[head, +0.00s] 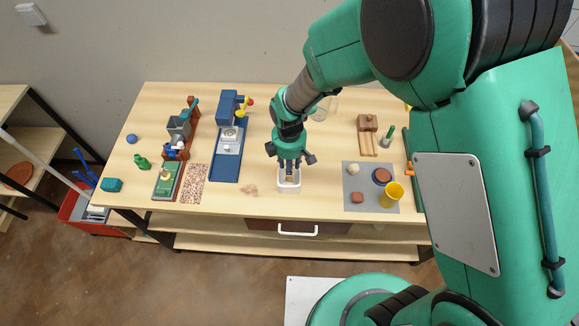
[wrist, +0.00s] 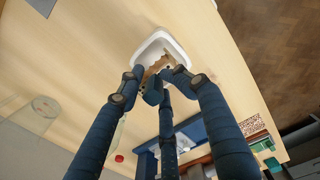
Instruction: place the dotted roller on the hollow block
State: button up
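My gripper (head: 290,165) has three dark fingers and points down over a small white open box (head: 289,186) near the table's front edge. In the wrist view the fingertips (wrist: 157,76) are at the box (wrist: 148,47), around a brown piece (wrist: 155,64) inside it. This piece may be the dotted roller; no dots can be made out. Whether the fingers press on it is unclear. A small reddish-brown block (head: 357,198) lies on a grey mat (head: 349,184) to the right; it may be the hollow block, but no hole can be made out.
On the mat stand a yellow cup (head: 394,190), a round dark-topped piece (head: 382,176) and a pale ball. A blue machine (head: 226,160), a speckled strip (head: 194,184) and a green-topped block (head: 167,182) are on the left. Crumbs lie left of the box.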

notch_tip(320, 180, up, 13)
jog(key=shift+p, duration=0.4)
jog(key=shift+r, duration=0.1)
dwell(0.7)
jog(key=shift+r, duration=0.1)
jog(key=s+d+r+m+t, duration=0.1)
jog(key=s+d+r+m, duration=0.2)
jog(key=d+r+m, duration=0.35)
jog(key=s+d+r+m+t, duration=0.25)
jog(key=d+r, duration=0.55)
jog(key=r, duration=0.4)
jog(key=s+d+r+m+t, duration=0.1)
jog(key=s+d+r+m, duration=0.3)
jog(key=s, duration=0.2)
jog(key=s+d+r+m+t, duration=0.1)
jog(key=s+d+r+m, duration=0.3)
jog(key=s+d+m, duration=0.1)
jog(key=shift+s+d, duration=0.25)
jog(key=shift+s, duration=0.65)
